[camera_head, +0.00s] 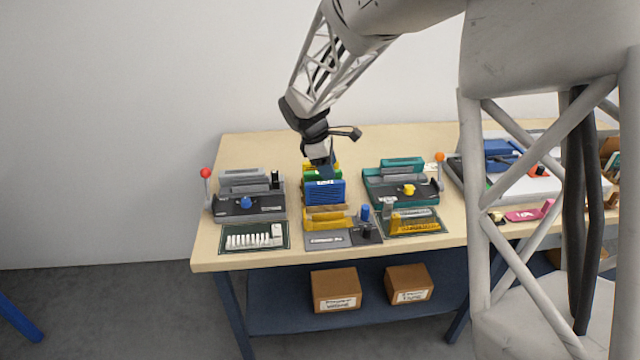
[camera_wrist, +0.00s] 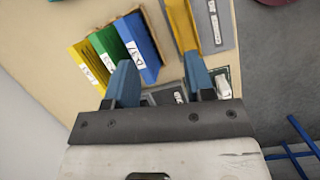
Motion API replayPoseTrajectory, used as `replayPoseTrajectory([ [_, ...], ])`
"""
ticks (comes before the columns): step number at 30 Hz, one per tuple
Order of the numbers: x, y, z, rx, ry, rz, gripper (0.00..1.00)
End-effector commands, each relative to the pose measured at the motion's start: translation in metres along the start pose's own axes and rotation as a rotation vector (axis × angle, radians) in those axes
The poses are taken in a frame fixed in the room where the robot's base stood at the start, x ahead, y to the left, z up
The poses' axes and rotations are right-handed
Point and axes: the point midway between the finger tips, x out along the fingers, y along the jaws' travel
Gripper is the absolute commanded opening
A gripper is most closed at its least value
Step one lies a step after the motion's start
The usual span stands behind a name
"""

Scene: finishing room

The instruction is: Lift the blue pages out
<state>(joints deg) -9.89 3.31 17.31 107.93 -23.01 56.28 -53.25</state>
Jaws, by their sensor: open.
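The blue pages (camera_head: 325,193) stand as a thick upright block with a white label on the top edge, in the middle of the bench. In the wrist view the blue pages (camera_wrist: 138,40) are the right-hand one of three coloured blocks, beside a green block (camera_wrist: 112,52) and a yellow block (camera_wrist: 88,66). My gripper (camera_head: 325,172) is over these blocks in the head view and partly hides them. In the wrist view my gripper (camera_wrist: 158,60) is open with nothing between its blue fingers. The left finger appears near the blue block's lower end; contact cannot be told.
A grey machine (camera_head: 246,207) with a red-knobbed lever stands left, and a teal machine (camera_head: 400,190) with an orange-knobbed lever stands right. A yellow holder (camera_head: 326,219) is in front of the blue block. Several small parts lie on mats along the bench's front edge.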

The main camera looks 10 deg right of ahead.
Motion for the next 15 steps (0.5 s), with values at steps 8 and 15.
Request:
replayPoseTrajectory([
  [8, 0.033, 0.036, -0.04, -0.178, -0.047, -0.006, 0.49],
  [15, 0.042, 0.046, -0.051, -0.233, -0.06, -0.007, 0.49],
])
